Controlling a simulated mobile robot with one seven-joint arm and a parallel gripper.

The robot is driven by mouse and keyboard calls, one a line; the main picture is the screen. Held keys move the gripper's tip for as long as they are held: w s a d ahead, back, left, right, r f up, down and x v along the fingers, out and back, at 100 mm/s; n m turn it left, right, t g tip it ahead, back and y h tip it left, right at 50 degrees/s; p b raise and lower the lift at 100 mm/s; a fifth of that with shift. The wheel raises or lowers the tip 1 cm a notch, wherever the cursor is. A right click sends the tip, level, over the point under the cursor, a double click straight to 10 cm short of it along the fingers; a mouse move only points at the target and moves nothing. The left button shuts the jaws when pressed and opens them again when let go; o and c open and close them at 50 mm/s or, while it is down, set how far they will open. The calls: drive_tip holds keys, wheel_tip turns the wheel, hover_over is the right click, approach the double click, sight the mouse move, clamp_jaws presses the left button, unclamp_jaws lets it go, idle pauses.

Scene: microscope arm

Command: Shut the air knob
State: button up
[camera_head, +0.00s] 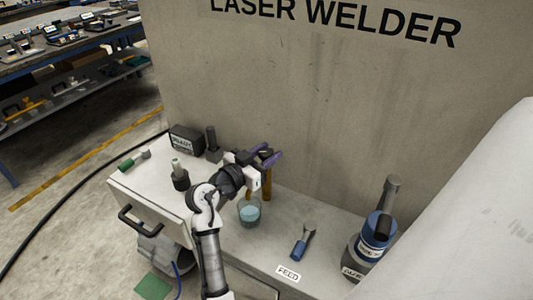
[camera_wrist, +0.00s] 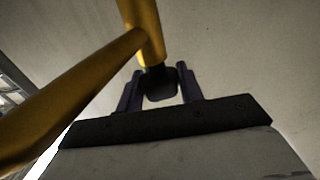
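My gripper (camera_head: 268,158), with purple fingers, is at the yellow pipework near the back wall. In the wrist view, my gripper (camera_wrist: 160,84) has one finger on each side of a black knob (camera_wrist: 160,86) on a yellow pipe (camera_wrist: 145,28). The knob nearly fills the gap. I cannot tell whether the fingers press on it. In the head view the knob is mostly hidden by the fingers. The yellow pipe (camera_head: 267,186) shows below them. No label that names this knob as the air knob is readable.
A glass of pale blue liquid (camera_head: 249,213) stands just below the gripper. A blue-handled tool (camera_head: 303,243) lies near the FEED label (camera_head: 289,273). A black READY box (camera_head: 186,140) is at back left, a blue-banded bottle (camera_head: 375,240) at right. The LASER WELDER wall (camera_head: 330,100) rises behind.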

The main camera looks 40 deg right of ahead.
drive_tip(key=c, duration=0.4)
drive_tip(key=shift+c, duration=0.2)
drive_tip(key=shift+f+g+b, duration=0.15)
drive_tip(key=shift+g+b, duration=0.15)
drive_tip(key=shift+b, duration=0.25)
drive_tip(key=m+g+b, duration=0.2)
drive_tip(key=b, duration=0.1)
drive_tip(key=shift+w+f, duration=0.1)
drive_tip(key=shift+f, duration=0.05)
drive_tip(key=m+g+b, duration=0.2)
drive_tip(key=g+b, duration=0.1)
drive_tip(key=shift+r+m+g+y+b, duration=0.2)
drive_tip(key=shift+m+g+y+b, duration=0.4)
drive_tip(key=shift+m+g+b, duration=0.8)
drive_tip(key=shift+r+n+g, duration=0.1)
drive_tip(key=shift+n+g, duration=0.2)
drive_tip(key=shift+g, duration=0.3)
